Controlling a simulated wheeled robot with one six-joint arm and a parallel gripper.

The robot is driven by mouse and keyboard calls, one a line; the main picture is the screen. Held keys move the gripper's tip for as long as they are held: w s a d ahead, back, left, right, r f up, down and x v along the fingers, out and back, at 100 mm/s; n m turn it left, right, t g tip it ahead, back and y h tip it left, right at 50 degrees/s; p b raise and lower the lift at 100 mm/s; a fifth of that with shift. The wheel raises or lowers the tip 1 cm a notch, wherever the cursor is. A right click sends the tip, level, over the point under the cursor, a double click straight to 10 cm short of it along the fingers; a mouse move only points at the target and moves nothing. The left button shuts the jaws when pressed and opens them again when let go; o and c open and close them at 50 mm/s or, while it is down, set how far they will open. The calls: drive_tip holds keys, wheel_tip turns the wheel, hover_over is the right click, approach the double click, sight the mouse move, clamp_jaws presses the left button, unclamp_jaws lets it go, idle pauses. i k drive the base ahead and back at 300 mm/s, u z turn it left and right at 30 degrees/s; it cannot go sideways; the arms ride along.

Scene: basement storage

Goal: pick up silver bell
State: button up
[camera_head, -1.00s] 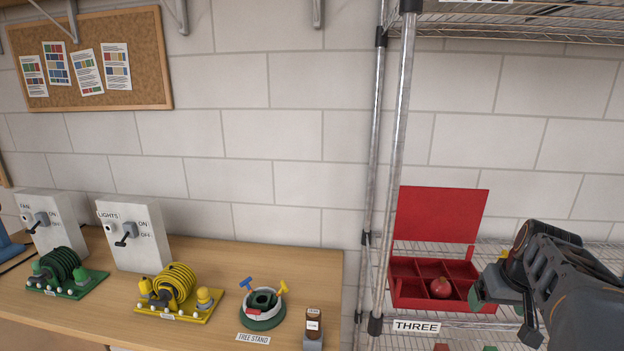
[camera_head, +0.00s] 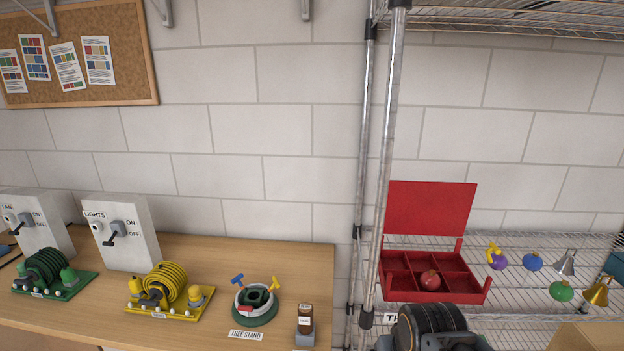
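The silver bell (camera_head: 565,264) is on the wire shelf (camera_head: 520,245) at the right, to the right of a blue ball ornament (camera_head: 532,262). It is small in view and looks tilted. A gold bell (camera_head: 596,293) is just below and right of it in the picture. A dark, round part of my arm shows at the bottom edge, in front of the red box. It is left of and well apart from the silver bell. My gripper's fingertips are not clearly seen, so I cannot tell whether they are open or hold anything.
An open red compartment box (camera_head: 432,290) holds a red ornament (camera_head: 430,280). Purple (camera_head: 497,262) and green (camera_head: 562,291) ornaments hang or rest near the bells. A metal shelf post (camera_head: 385,170) stands left of the box. A cardboard box (camera_head: 590,337) is at the lower right.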

sight(564, 266)
drive_tip(key=z, duration=1.65)
